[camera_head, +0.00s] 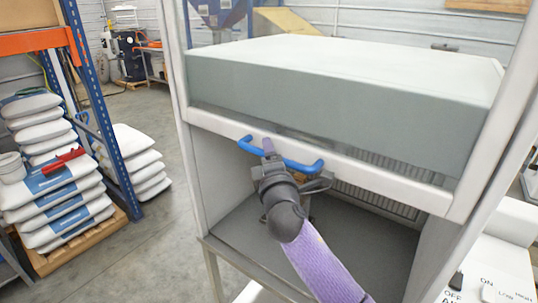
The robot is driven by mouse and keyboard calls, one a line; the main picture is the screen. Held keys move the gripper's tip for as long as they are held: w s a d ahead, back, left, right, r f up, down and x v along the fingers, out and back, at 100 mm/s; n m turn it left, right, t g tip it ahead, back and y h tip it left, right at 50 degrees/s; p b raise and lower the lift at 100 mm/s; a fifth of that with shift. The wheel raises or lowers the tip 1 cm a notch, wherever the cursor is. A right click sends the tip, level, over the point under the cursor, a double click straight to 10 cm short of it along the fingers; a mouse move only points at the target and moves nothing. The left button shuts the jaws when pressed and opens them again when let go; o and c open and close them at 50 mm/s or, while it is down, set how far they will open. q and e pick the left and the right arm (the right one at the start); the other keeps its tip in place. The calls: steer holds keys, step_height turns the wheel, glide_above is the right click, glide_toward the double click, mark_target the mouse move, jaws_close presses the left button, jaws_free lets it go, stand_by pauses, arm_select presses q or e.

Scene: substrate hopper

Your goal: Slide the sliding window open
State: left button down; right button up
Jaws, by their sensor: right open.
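The sliding window shows as a clear pane in a pale frame, with a white bottom rail (372,175) across the front of a cabinet. A blue bar handle (305,166) is fixed to this rail. My right gripper (267,155) is open at the left half of the handle, with its arm reaching up from below. The gripper hides part of the handle, and I cannot tell whether the fingers touch it. Below the rail the cabinet front is open, showing a dark grey floor (350,235). My left gripper is out of view.
White sacks (60,200) are stacked on a wooden pallet at the left, beside a blue rack post (100,100). More sacks (135,160) lie behind it. A white labelled panel (490,275) is at the lower right. Bare floor (150,240) lies left of the cabinet.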

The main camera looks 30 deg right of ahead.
steer(key=b+v, duration=0.1)
steer(key=v, duration=0.9)
steer(key=shift+b, duration=0.35)
steer(key=s+a+f+m+g+y+b, duration=0.15)
steer(key=f+g+b, duration=0.35)
steer(key=f, duration=1.6)
steer(key=s+a+f+m+g+y+b, duration=0.2)
steer(key=f+b, duration=0.5)
steer(key=f, duration=1.4)
steer(key=s+f+m+g+y+b, duration=0.1)
steer(key=s+f+g+b, duration=0.15)
steer(key=s+f, duration=0.4)
steer(key=s+f+m+g+y+b, duration=0.2)
steer(key=s+f+b, duration=0.1)
steer(key=f, duration=0.7)
steer(key=s+a+f+m+g+b, duration=0.1)
steer(key=s+f+m+g+b, duration=0.2)
steer(key=s+f, duration=0.5)
steer(key=s+a+f+m+g+b, duration=0.2)
steer(key=s+f, duration=0.7)
steer(key=s, duration=0.6)
steer(key=shift+s+m+g+y+b, duration=0.15)
steer(key=shift+m+g+y+b, duration=0.3)
steer(key=shift+b, duration=0.45)
